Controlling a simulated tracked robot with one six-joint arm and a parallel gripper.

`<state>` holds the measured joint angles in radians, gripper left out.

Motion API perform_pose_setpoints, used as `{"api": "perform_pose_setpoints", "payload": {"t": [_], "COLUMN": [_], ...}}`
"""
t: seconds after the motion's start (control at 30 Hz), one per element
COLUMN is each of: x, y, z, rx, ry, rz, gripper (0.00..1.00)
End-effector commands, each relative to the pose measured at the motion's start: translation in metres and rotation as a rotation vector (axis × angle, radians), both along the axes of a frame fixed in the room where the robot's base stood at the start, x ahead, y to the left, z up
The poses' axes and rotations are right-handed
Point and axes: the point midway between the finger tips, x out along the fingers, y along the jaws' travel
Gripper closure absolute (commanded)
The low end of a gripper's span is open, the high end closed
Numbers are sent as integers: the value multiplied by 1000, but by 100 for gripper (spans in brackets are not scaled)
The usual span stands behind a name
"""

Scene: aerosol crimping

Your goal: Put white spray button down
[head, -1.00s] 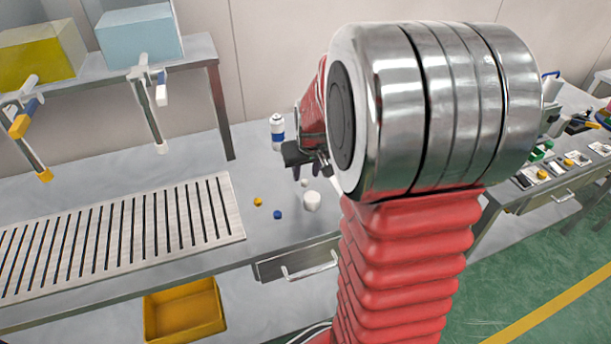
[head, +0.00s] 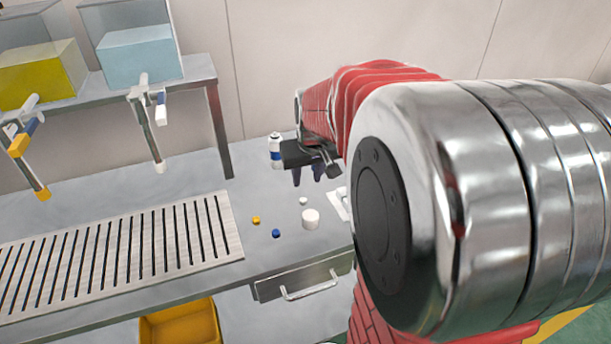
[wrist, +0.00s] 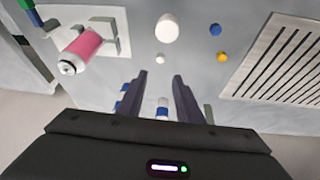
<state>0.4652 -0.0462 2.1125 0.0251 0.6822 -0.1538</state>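The small white spray button (head: 303,200) rests on the grey table, just behind a larger white cap (head: 311,218). In the wrist view the button (wrist: 160,59) lies beyond my fingertips, with the cap (wrist: 167,27) farther on. My gripper (head: 307,173) hangs above the table behind the button and does not touch it. In the wrist view my gripper (wrist: 164,76) has its two fingers apart with nothing held between them. A white can with a blue band (wrist: 162,104) shows through the gap, past the fingers.
A blue button (head: 276,233) and a yellow button (head: 256,220) lie left of the cap. A white-blue can (head: 275,150) stands left of my gripper. A slotted grate (head: 115,252) covers the table's left.

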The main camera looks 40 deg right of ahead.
Motion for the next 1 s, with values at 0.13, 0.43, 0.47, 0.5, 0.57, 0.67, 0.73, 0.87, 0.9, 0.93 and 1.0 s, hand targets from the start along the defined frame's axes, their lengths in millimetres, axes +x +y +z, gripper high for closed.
{"api": "perform_pose_setpoints", "payload": {"t": [0.13,0.43,0.47,0.5,0.57,0.67,0.73,0.87,0.9,0.93,1.0], "x": [0,-3,-4,-6,-10,-20,-28,-44,-50,-54,-64], "y": [0,10,14,20,32,55,71,99,107,114,127], "z": [0,4,6,10,15,25,31,41,43,45,49], "rx": [0,-1,-1,-1,-2,-3,-1,-1,0,1,1], "ry": [0,-3,-5,-8,-14,-23,-29,-40,-44,-48,-54], "rz": [0,12,17,25,39,67,88,126,136,146,166], "gripper": [68,68,68,68,68,68,68,68,68,68,68]}}
